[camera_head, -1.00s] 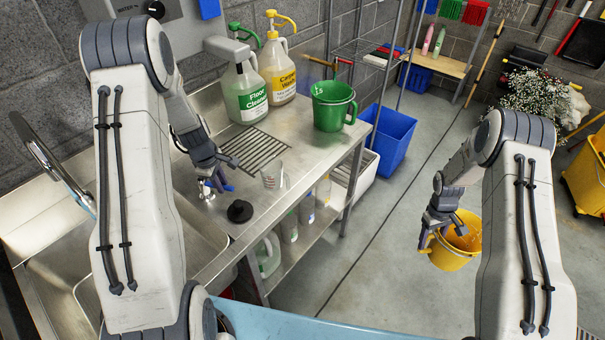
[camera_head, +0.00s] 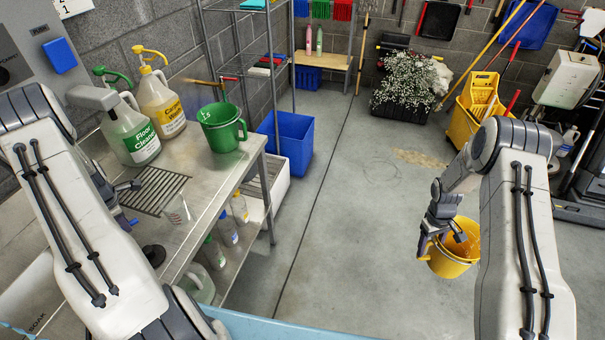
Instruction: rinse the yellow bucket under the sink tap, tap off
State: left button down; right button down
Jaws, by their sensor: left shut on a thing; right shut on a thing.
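The yellow bucket (camera_head: 450,266) hangs at the right of the head view, with the open floor behind it. My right gripper (camera_head: 440,238) is shut on its left side, at the rim or handle; I cannot tell which. My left gripper (camera_head: 128,188) is at the sink counter, partly hidden behind my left arm. It appears shut on the blue tap handle (camera_head: 127,222), of which only a small part shows. The sink (camera_head: 35,285) is mostly hidden or cut off at the left, and the tap's spout is not in view.
The steel counter (camera_head: 212,177) carries a green jug (camera_head: 222,128), a floor cleaner bottle (camera_head: 130,135), a yellow-topped bottle (camera_head: 160,103) and a clear cup (camera_head: 176,209). A blue bin (camera_head: 290,145) stands beyond. The middle floor (camera_head: 370,230) is clear. A yellow mop bucket (camera_head: 466,125) stands far right.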

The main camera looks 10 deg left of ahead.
aim_at(424, 259)
pick_arm(q)
jog(key=shift+r, duration=0.1)
pick_arm(e)
jog(key=shift+d, duration=0.1)
pick_arm(q)
jog(key=c, duration=0.8)
grip_release()
pick_arm(e)
notch_tip(424, 259, down, 4)
jog(key=b, duration=0.3)
jog(key=shift+r+b, duration=0.15)
jog(key=shift+b, duration=0.2)
pick_arm(q)
jog(key=r, duration=0.4)
jog(key=s+d+r, duration=0.1)
jog(key=r, duration=0.6)
jog(key=shift+s+d+r, duration=0.15)
jog(key=shift+d+r, duration=0.2)
jog(key=shift+d, duration=0.05)
